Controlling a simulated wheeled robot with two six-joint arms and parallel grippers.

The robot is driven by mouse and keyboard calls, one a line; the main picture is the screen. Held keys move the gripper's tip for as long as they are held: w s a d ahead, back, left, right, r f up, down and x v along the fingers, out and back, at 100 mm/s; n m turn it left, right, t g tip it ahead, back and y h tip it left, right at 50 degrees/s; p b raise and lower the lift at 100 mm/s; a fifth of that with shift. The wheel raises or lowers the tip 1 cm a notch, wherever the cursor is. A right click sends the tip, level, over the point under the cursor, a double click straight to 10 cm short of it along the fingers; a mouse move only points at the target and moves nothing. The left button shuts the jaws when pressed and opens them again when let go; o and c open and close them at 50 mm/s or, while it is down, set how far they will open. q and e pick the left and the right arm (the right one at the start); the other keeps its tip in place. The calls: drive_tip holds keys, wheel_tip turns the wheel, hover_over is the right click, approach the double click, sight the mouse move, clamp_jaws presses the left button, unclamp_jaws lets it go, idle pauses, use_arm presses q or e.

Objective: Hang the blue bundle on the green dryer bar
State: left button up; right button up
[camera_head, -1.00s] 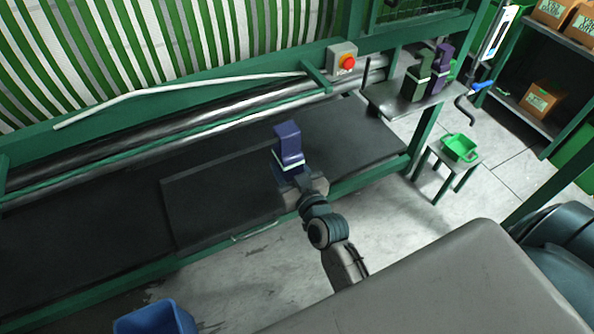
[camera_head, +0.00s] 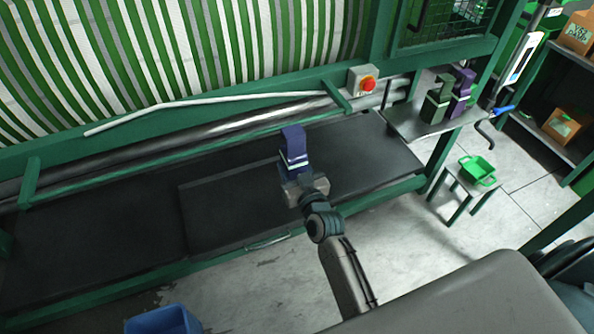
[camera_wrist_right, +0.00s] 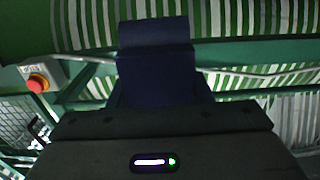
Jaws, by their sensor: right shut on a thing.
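The blue bundle (camera_head: 293,150), dark blue with a pale band near its lower end, stands upright in my right gripper (camera_head: 302,187). The right gripper is shut on it, above the dark bed of the green machine. In the right wrist view the bundle (camera_wrist_right: 158,75) rises in front of the camera, and the fingertips are hidden behind the gripper body. My left gripper is not in view.
A red button box (camera_head: 363,82) sits near the bar's right end. A green bundle (camera_head: 436,103) and a purple bundle (camera_head: 461,92) stand on a side shelf. A green basket (camera_head: 477,169) is on a stool. A blue bin (camera_head: 163,321) stands at the lower left.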

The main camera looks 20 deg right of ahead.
drive_tip(key=w+f+b, duration=0.1)
drive_tip(key=w+f, duration=0.1)
drive_tip(key=w, duration=0.5)
drive_tip(key=shift+w+f, duration=0.25)
drive_tip(key=shift+f, duration=0.1)
idle(0.4)
drive_tip(key=shift+a, duration=0.1)
drive_tip(key=o, duration=1.2)
drive_tip(key=shift+c, duration=0.2)
